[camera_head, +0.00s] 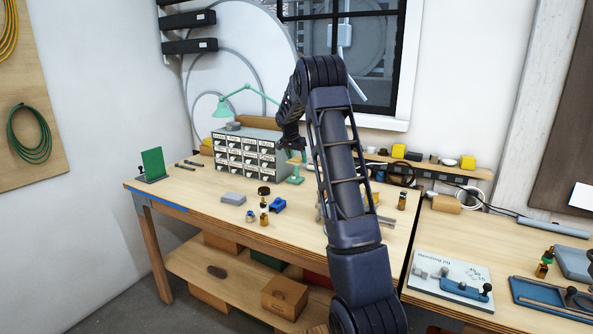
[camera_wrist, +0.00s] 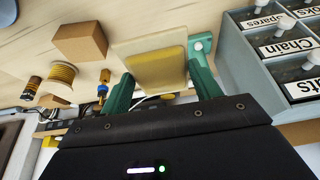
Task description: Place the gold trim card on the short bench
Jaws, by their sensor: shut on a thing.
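The gold trim card (camera_wrist: 155,68), a pale card with a gold patch, is between the two green fingers of my gripper (camera_wrist: 162,78) in the wrist view. My gripper is shut on it. The card is too small there to make out clearly. A second bench surface (camera_head: 420,238) stands at the right. I cannot tell from the pictures which bench is called short.
The drawer cabinet (camera_head: 248,152) stands close by my gripper; its labelled drawers (camera_wrist: 285,45) show at right in the wrist view. A brown block (camera_wrist: 82,42) and a yellow spool (camera_wrist: 60,80) lie at left there. A white board (camera_head: 450,278) and blue tray (camera_head: 545,300) occupy the right bench.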

